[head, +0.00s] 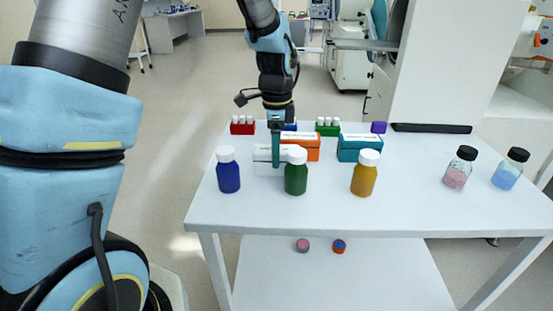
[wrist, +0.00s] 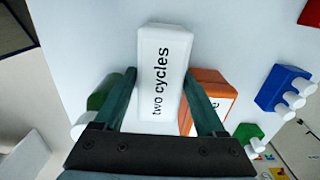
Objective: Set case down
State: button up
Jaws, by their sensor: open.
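A white case (wrist: 162,50) lettered "two cycles" lies between the two fingers of my gripper (wrist: 160,78) in the wrist view. The fingers are open, one along each long side of the case. In the head view the white case (head: 262,153) appears to sit on the white table (head: 405,205), partly hidden by my gripper (head: 276,155) and a green bottle (head: 296,178). I cannot tell whether the fingers touch it.
An orange box (head: 306,147) stands close on the right, with a teal box (head: 360,148) beyond. Blue (head: 228,176) and amber (head: 363,180) bottles stand in front. Red (head: 242,128) and green (head: 328,130) vial racks are behind. The table's front right is clear.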

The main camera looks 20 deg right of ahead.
grip_shut()
dwell(0.5)
